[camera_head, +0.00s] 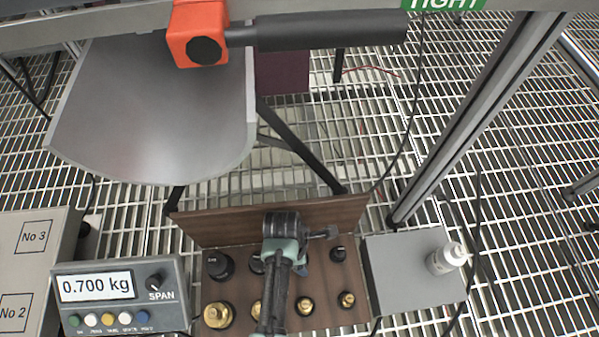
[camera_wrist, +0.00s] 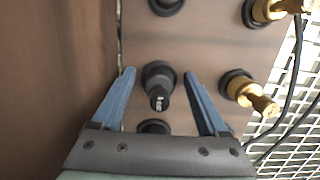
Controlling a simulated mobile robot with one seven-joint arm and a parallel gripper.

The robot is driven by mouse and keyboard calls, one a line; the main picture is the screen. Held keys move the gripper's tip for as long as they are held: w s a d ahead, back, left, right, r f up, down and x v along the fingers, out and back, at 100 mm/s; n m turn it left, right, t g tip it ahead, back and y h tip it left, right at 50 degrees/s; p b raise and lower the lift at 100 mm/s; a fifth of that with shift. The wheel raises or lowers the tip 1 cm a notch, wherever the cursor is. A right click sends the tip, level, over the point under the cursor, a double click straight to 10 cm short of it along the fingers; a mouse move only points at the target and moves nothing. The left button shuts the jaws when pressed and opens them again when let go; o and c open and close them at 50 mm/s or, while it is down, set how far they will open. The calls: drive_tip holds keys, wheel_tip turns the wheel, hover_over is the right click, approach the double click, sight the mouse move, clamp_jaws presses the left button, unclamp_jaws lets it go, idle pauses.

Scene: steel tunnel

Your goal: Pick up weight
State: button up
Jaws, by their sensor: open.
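Black and brass weights stand in two rows on a brown wooden stand. In the wrist view a small black weight (camera_wrist: 158,82) stands upright between the two blue fingers of my gripper (camera_wrist: 160,78), with a gap on each side. My gripper is open. In the head view my gripper (camera_head: 301,268) is over the back row, and that black weight is hidden by it. Other black weights show at the back left (camera_head: 220,264) and back right (camera_head: 338,254). Brass weights stand in the front row, such as the large one at left (camera_head: 217,315).
The wooden back panel (camera_head: 210,222) rises close behind the black weights. A scale display (camera_head: 120,295) reading 0.700 kg stands left. A grey box (camera_head: 410,270) with a white bottle (camera_head: 446,258) stands right. A grey plate (camera_head: 150,120) with an orange block (camera_head: 198,32) above is behind.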

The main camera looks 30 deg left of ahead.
clamp_jaws()
idle(0.4)
